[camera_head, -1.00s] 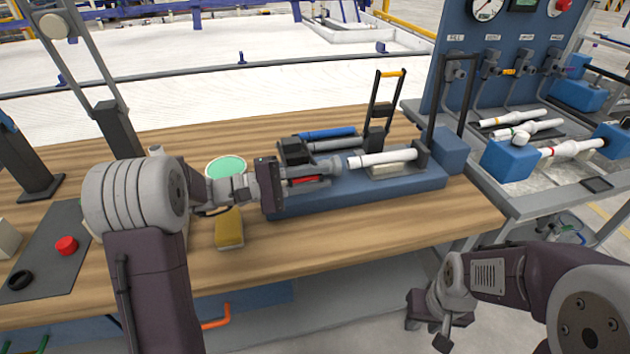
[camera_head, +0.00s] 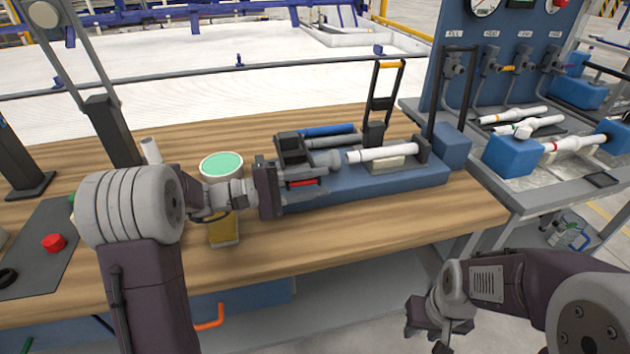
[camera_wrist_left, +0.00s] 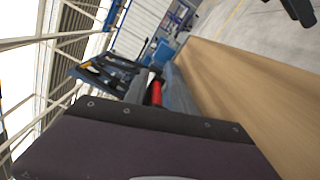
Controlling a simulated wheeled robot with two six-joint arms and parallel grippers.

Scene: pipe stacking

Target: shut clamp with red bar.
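The blue pipe fixture (camera_head: 405,184) lies on the wooden bench. A red bar (camera_head: 303,182) shows low at its left end, beside a black clamp part (camera_head: 291,150). The red bar also shows in the left wrist view (camera_wrist_left: 157,93), just beyond my gripper's housing. My left gripper (camera_head: 312,186) is at this end, around or right beside the red bar; its fingers are partly hidden, so its opening and any contact are unclear. A white pipe (camera_head: 383,153) lies on the fixture's right part. My right gripper (camera_head: 427,333) hangs open and empty in front of the bench.
A black clamp frame with an orange bar (camera_head: 388,64) stands upright behind the white pipe. Another black frame (camera_head: 440,95) stands at the fixture's right end. A green-topped round container (camera_head: 221,165) and a yellow block (camera_head: 224,230) are near my left wrist.

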